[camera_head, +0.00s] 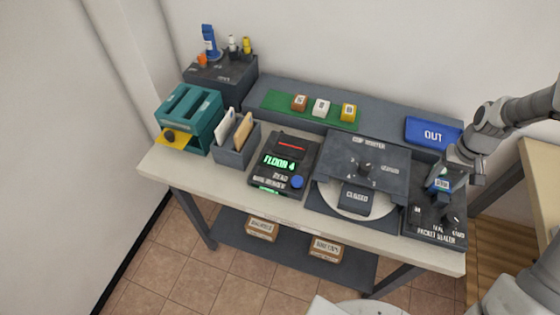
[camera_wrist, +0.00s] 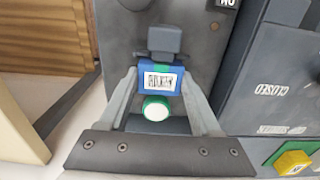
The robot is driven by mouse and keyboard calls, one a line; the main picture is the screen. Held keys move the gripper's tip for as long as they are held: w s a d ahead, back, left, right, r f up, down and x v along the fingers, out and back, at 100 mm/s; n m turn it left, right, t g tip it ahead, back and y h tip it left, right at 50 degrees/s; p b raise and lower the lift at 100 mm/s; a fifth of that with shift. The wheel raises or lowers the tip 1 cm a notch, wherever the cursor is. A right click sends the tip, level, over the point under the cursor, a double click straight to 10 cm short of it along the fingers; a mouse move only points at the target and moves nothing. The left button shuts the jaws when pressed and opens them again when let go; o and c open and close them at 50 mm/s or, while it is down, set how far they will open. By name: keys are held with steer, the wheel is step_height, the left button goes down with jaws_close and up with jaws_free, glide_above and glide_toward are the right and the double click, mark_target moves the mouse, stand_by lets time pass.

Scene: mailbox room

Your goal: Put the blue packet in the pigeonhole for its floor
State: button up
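The blue packet (camera_head: 443,184), with a white printed label, is at the packet sealer (camera_head: 437,214) at the table's right end. In the wrist view the packet (camera_wrist: 160,80) lies between the two fingers of my gripper (camera_wrist: 160,76), close to both. I cannot tell whether they grip it or only stand around it. My gripper (camera_head: 446,180) reaches down over the sealer from the right. A grey block of the sealer (camera_wrist: 164,40) is just beyond the packet, and a green-and-white round button (camera_wrist: 156,109) is on the near side. A black reader (camera_head: 284,163) shows "FLOOR 4" in green. No pigeonholes are visible.
Several small blocks sit on a green mat (camera_head: 276,100). A teal rack (camera_head: 188,117) and envelope holder (camera_head: 236,152) are at left.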

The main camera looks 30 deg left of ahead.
steer(key=c, duration=0.7)
steer(key=shift+r+p, duration=1.55)
steer(key=shift+r, duration=0.75)
steer(key=shift+m, duration=0.9)
steer(key=s, duration=0.2)
steer(key=s+r, duration=0.2)
steer(key=s, duration=0.1)
steer(key=shift+s, duration=0.35)
steer(key=shift+s+a+r, duration=0.1)
steer(key=shift+s+a, duration=0.05)
steer(key=shift+s, duration=0.25)
